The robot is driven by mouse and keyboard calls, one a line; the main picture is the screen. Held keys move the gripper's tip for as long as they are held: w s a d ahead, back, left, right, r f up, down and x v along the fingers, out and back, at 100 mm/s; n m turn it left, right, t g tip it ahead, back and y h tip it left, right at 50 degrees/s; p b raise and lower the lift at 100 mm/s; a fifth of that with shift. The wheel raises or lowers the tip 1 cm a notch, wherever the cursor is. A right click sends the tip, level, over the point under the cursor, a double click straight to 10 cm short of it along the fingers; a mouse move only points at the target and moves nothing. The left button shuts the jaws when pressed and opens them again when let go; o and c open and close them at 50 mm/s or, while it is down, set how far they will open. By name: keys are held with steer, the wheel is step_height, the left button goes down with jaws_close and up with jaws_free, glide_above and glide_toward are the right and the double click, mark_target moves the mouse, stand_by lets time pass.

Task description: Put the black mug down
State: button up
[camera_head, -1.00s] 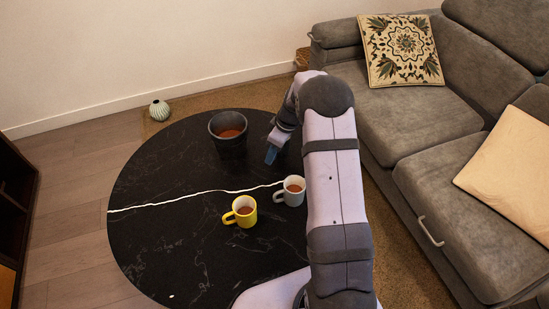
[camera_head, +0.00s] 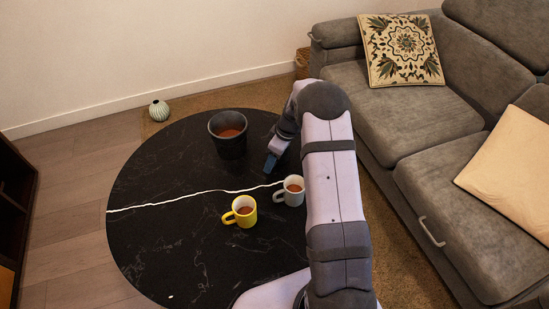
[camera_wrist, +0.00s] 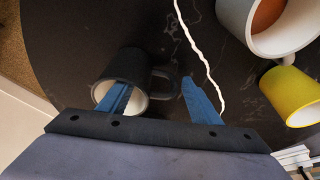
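The black mug (camera_wrist: 125,66) shows in the wrist view, with a pale inside and its handle on the right. Its opening faces my gripper, and I cannot tell whether it stands upright on the table. My gripper (camera_wrist: 158,82) is open, its blue fingers spread well apart. The left finger overlaps the mug's opening, and the right finger is beyond the handle. In the head view my gripper (camera_head: 270,162) is low over the right side of the black round table (camera_head: 160,245). I cannot make out the black mug there.
A grey mug (camera_head: 288,198) and a yellow mug (camera_head: 247,219), both with brown contents, stand near my gripper. A black pot (camera_head: 231,148) stands behind, to its left. The table's left side is clear. A grey sofa (camera_head: 410,110) is at the right.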

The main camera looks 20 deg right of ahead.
steer(key=shift+r, duration=0.15)
steer(key=shift+d+r, duration=0.15)
steer(key=shift+r, duration=0.45)
steer(key=p+v, duration=0.1)
steer(key=v, duration=1)
steer(key=shift+p, duration=0.3)
steer(key=s+a+r+m+g+h, duration=0.1)
steer(key=s+a+m, duration=0.3)
steer(key=s, duration=1)
steer(key=s+a+r+m+g+h, duration=0.1)
steer(key=s+a+m, duration=0.3)
steer(key=s, duration=0.9)
steer(key=a+r, duration=0.1)
steer(key=a, duration=0.2)
steer(key=shift+s, duration=0.35)
steer(key=shift+r, duration=0.2)
step_height(320, 180, up, 26)
steer(key=p, duration=2.6)
steer(key=shift+r+p, duration=0.2)
steer(key=shift+p, duration=0.1)
